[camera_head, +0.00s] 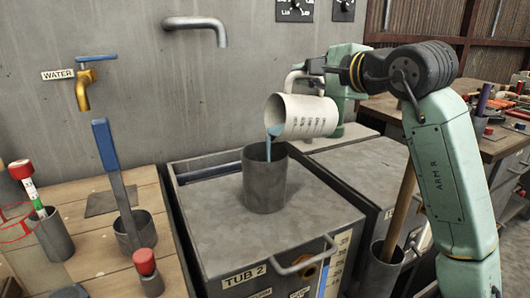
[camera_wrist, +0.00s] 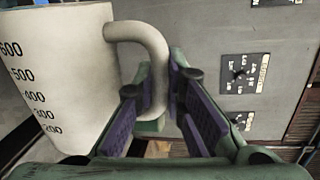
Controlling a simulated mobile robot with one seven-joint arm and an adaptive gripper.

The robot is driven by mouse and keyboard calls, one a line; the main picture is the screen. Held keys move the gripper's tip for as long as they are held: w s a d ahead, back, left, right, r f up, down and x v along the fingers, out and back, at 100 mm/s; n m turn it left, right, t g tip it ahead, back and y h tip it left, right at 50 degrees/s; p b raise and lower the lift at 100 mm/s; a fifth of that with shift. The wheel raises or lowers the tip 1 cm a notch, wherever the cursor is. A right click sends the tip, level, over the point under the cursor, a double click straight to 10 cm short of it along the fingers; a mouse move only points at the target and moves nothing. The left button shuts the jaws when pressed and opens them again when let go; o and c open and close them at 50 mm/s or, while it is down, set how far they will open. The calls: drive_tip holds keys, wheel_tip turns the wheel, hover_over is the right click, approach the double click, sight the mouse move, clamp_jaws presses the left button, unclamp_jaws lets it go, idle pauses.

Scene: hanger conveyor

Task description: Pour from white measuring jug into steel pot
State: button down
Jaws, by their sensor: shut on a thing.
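The white measuring jug (camera_head: 304,116) is held tilted to the left above the steel pot (camera_head: 264,184). Blue liquid (camera_head: 268,145) runs from its lip down into the mouth of the pot. The pot is a plain grey cylinder standing upright on the lid of the tub marked TUB 2. My gripper (camera_head: 312,74) is shut on the jug's handle at the jug's upper right. In the wrist view the jug (camera_wrist: 60,75) fills the left side, with its handle (camera_wrist: 150,60) between the purple finger pads of my gripper (camera_wrist: 160,105). The liquid level inside the pot is hidden.
TUB 2's lid (camera_head: 222,222) has bare room around the pot. A yellow WATER tap (camera_head: 84,88) and a grey spout (camera_head: 196,24) are on the wall. A wooden bench (camera_head: 95,255) with metal cups stands left. A cup with a wooden handle (camera_head: 400,210) stands near my arm.

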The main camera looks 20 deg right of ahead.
drive_tip(key=shift+a+f, duration=0.1)
drive_tip(key=shift+a, duration=0.05)
idle(0.4)
drive_tip(key=shift+a+f+n+b, duration=0.2)
drive_tip(key=shift+a+n+b, duration=0.2)
drive_tip(key=shift+b, duration=0.25)
drive_tip(key=shift+a, duration=0.1)
drive_tip(key=shift+s+a, duration=0.1)
idle(0.3)
drive_tip(key=shift+a+n+h+b, duration=0.3)
drive_tip(key=shift+a+n+b, duration=0.2)
drive_tip(key=shift+a+b, duration=0.05)
idle(0.5)
drive_tip(key=d+m+p, duration=0.1)
drive_tip(key=d+r+m+p, duration=0.1)
drive_tip(key=d, duration=0.1)
drive_tip(key=d+m+y+p, duration=0.1)
drive_tip(key=shift+d+r, duration=0.3)
drive_tip(key=shift+w+d+f+m, duration=0.15)
drive_tip(key=shift+w+d+m, duration=0.1)
drive_tip(key=shift+m, duration=0.25)
